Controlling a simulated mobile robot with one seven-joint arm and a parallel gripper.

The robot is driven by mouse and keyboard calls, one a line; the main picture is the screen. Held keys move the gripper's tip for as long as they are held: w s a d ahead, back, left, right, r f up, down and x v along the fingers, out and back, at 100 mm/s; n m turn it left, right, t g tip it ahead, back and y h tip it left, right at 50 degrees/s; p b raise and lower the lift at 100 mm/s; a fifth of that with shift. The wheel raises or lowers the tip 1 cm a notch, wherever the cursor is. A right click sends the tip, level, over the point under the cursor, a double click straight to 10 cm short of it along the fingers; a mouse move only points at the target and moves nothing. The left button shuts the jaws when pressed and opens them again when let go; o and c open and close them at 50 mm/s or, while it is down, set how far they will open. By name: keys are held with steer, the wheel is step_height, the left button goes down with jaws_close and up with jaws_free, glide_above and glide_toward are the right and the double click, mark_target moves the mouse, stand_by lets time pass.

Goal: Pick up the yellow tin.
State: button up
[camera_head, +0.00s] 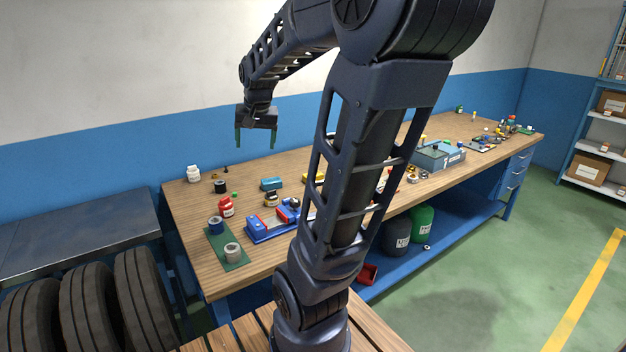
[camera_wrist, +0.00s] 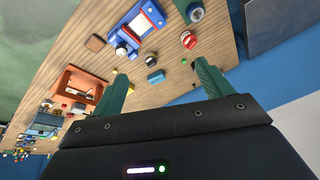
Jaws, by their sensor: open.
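A yellow item (camera_head: 314,176), which may be the yellow tin, lies on the workbench (camera_head: 188,252) in the head view. My arm link partly covers it, so its shape is unclear. I cannot clearly pick it out in the wrist view. My gripper (camera_head: 256,140) hangs above the back of the bench, fingers down, open and empty. It is up and to the left of the yellow item in the head view. In the wrist view both green fingers (camera_wrist: 161,72) are spread apart, with nothing held between them.
A grey-blue toolbox (camera_head: 436,154) is further right. The wall (camera_head: 100,160) runs behind the bench.

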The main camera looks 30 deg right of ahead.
steer(key=w+d+f+m+g+h, duration=0.1)
steer(key=w+d+f+m, duration=0.3)
steer(key=w+d, duration=0.5)
steer(key=w+d+f+m+g+h, duration=0.1)
steer(key=w+d+f+m, duration=0.25)
steer(key=w+d, duration=0.55)
steer(key=w+d+f+m, duration=0.2)
steer(key=w+d+f, duration=0.2)
steer(key=d+f, duration=0.2)
steer(key=w+d+f+m+g+h, duration=0.1)
steer(key=w+d+f+m, duration=0.1)
steer(key=w+d+f, duration=0.2)
steer(key=w+d+f+m+g+h, duration=0.1)
steer(key=w+d+f, duration=0.4)
steer(key=d+f, duration=0.5)
steer(key=shift+w+d+f+m, duration=0.15)
steer(key=shift+f+m, duration=0.1)
steer(key=shift+f, duration=0.9)
steer(key=shift+s+d+f+m, duration=0.1)
steer(key=shift+f+m, duration=0.1)
steer(key=shift+f, duration=0.9)
steer(key=x, duration=0.5)
steer(key=shift+d+r, duration=0.2)
steer(key=shift+d, duration=0.1)
steer(key=shift+w+d+f, duration=0.1)
steer(key=shift+f, duration=0.1)
steer(key=shift+f, duration=0.25)
steer(key=c, duration=1.1)
